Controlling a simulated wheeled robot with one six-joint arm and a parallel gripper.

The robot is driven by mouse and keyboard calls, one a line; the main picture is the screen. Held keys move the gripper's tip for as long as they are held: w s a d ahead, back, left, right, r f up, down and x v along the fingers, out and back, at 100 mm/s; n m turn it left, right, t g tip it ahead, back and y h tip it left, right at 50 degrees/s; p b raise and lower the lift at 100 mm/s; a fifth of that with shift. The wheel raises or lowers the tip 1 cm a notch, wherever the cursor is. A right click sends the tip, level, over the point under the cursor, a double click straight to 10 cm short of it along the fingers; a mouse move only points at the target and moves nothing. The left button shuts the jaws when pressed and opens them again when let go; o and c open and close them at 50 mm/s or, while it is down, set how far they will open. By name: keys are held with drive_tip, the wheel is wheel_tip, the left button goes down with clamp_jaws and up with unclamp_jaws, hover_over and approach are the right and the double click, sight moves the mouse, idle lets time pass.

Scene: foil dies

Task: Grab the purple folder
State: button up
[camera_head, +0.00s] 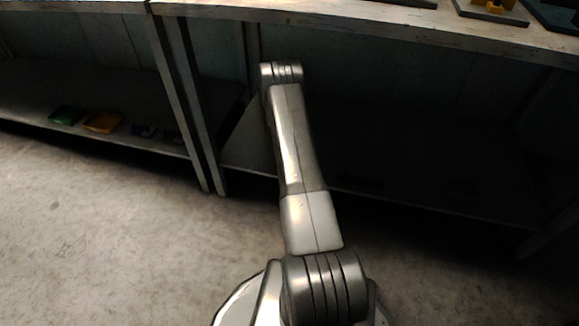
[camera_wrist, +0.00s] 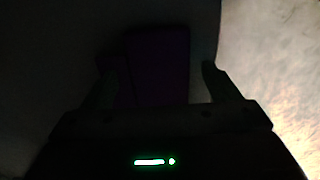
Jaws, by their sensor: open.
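In the wrist view a dark purple folder (camera_wrist: 158,65) lies on a dark surface, between and beyond the fingers of my gripper (camera_wrist: 158,75). The gripper is open, with one finger on each side of the folder in the picture. The view is very dark, so I cannot tell how far the fingertips are from the folder or whether they touch anything. In the head view my arm reaches toward the shadowed lower shelf, and neither my gripper nor the purple folder can be made out there.
The lower shelf (camera_head: 420,170) under the worktop (camera_head: 400,22) is in deep shadow. Upright posts divide the bays. A green item (camera_head: 66,115) and a yellow item (camera_head: 102,122) lie on the left lower shelf (camera_head: 30,105). The concrete floor in front is clear.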

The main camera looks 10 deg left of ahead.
drive_tip(key=shift+c, duration=0.4)
drive_tip(key=c, duration=1)
drive_tip(key=shift+r, duration=0.15)
